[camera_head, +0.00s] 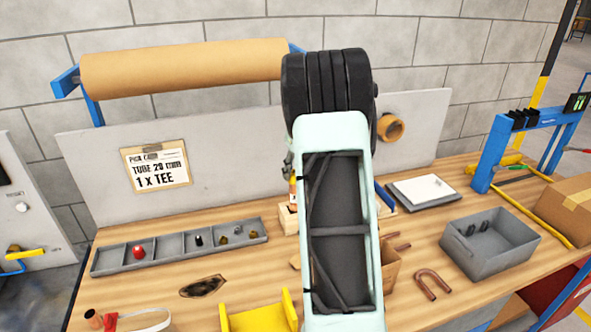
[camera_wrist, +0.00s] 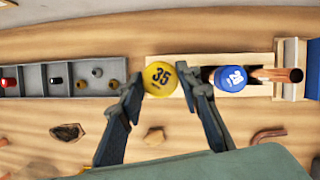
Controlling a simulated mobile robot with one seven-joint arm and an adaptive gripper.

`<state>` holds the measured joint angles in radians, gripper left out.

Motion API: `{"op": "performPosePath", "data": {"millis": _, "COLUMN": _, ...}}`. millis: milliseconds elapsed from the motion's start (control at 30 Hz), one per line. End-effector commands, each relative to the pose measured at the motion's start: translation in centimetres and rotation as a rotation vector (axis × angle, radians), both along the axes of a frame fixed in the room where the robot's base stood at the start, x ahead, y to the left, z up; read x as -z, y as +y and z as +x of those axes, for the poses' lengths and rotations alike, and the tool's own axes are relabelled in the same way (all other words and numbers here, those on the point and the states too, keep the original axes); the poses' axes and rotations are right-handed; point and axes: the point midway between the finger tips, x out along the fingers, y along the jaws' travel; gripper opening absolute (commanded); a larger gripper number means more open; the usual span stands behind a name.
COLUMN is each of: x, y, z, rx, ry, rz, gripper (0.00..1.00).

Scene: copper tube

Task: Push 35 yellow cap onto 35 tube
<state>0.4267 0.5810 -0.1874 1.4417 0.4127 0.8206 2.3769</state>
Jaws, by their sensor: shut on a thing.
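The yellow cap marked 35 (camera_wrist: 160,78) sits between the fingertips of my gripper (camera_wrist: 161,88) in the wrist view, and the fingers are shut on it. The cap lies over a pale wooden block (camera_wrist: 258,66). The 35 tube cannot be made out, so I cannot tell whether the cap is on it. A blue cap marked 28 (camera_wrist: 230,79) is to the right of my gripper on the same block. In the head view my arm hides most of the wooden block (camera_head: 288,218) and the gripper.
A grey divided tray (camera_head: 180,247) with small parts stands left on the workbench. A copper tube (camera_wrist: 278,75) lies beside the blue cap. A grey bin (camera_head: 490,243), bent copper pipe (camera_head: 432,284) and yellow holder (camera_head: 259,318) are also on the bench.

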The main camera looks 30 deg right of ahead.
Motion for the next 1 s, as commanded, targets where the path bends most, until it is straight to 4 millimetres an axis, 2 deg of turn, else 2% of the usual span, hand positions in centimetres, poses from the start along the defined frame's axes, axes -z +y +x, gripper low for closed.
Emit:
{"op": "performPosePath", "data": {"millis": 767, "x": 2.1, "y": 0.0, "z": 0.0, "rx": 0.001, "ry": 0.001, "rz": 0.000, "gripper": 0.22}}
{"op": "performPosePath", "data": {"millis": 800, "x": 2.0, "y": 0.0, "z": 0.0, "rx": 0.001, "ry": 0.001, "rz": 0.000, "gripper": 0.33}}
{"op": "performPosePath", "data": {"millis": 967, "x": 2.0, "y": 0.0, "z": 0.0, "rx": 0.001, "ry": 0.001, "rz": 0.000, "gripper": 0.51}}
{"op": "performPosePath", "data": {"millis": 1000, "x": 2.0, "y": 0.0, "z": 0.0, "rx": 0.001, "ry": 0.001, "rz": 0.000, "gripper": 0.52}}
